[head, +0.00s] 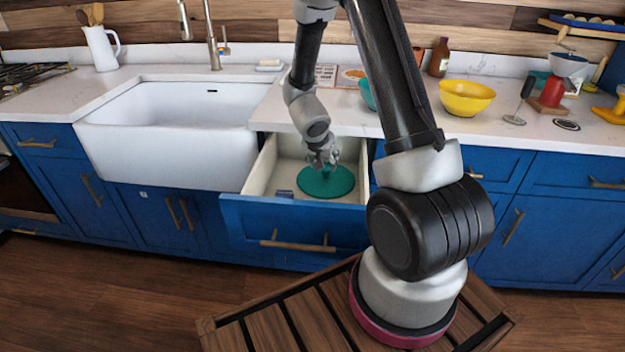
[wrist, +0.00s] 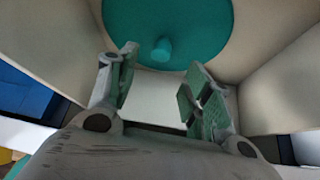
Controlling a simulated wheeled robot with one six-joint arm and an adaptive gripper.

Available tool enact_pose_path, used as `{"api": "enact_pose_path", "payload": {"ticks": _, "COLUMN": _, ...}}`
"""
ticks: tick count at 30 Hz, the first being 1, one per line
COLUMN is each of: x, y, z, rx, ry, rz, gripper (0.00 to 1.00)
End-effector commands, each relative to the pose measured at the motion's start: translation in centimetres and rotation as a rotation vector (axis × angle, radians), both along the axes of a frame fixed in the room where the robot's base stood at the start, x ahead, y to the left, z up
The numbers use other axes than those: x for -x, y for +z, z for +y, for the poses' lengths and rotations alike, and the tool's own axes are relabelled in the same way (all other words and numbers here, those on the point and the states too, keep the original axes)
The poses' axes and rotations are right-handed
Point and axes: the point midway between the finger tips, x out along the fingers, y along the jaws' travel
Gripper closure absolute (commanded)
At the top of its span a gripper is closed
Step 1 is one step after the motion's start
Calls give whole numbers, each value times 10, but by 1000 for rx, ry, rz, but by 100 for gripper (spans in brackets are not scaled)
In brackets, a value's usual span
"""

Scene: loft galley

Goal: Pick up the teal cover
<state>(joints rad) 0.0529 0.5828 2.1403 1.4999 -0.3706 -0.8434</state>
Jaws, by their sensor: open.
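The teal cover (head: 327,183) is a flat round disc lying in the open drawer (head: 256,165) below the counter. In the wrist view the cover (wrist: 205,30) fills the top middle, and a small teal knob (wrist: 161,49) stands up from it. My gripper (head: 326,158) reaches down into the drawer at the cover's far edge. In the wrist view my gripper (wrist: 158,88) has its two fingers spread wide with nothing between them. The knob shows beyond the fingertips, between them in the picture. The gripper hides part of the cover's far side in the head view.
The drawer walls stand close around the cover. The white sink (head: 185,135) is left of the drawer. A yellow bowl (head: 466,98) and a teal bowl (head: 367,94) stand on the counter above.

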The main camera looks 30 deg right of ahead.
Motion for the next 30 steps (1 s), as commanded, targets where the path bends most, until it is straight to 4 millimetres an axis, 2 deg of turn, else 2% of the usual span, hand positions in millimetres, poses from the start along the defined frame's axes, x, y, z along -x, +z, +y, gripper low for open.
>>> {"api": "enact_pose_path", "payload": {"ticks": 15, "x": -25, "y": -60, "z": -25, "rx": 2, "ry": -3, "rz": 5, "gripper": 50}}
{"api": "enact_pose_path", "payload": {"ticks": 24, "x": -28, "y": -65, "z": -28, "rx": 1, "ry": -3, "rz": 3, "gripper": 50}}
{"api": "enact_pose_path", "payload": {"ticks": 26, "x": -28, "y": -65, "z": -28, "rx": 1, "ry": -3, "rz": 3, "gripper": 59}}
{"api": "enact_pose_path", "payload": {"ticks": 30, "x": -28, "y": -65, "z": -28, "rx": 2, "ry": -2, "rz": 3, "gripper": 85}}
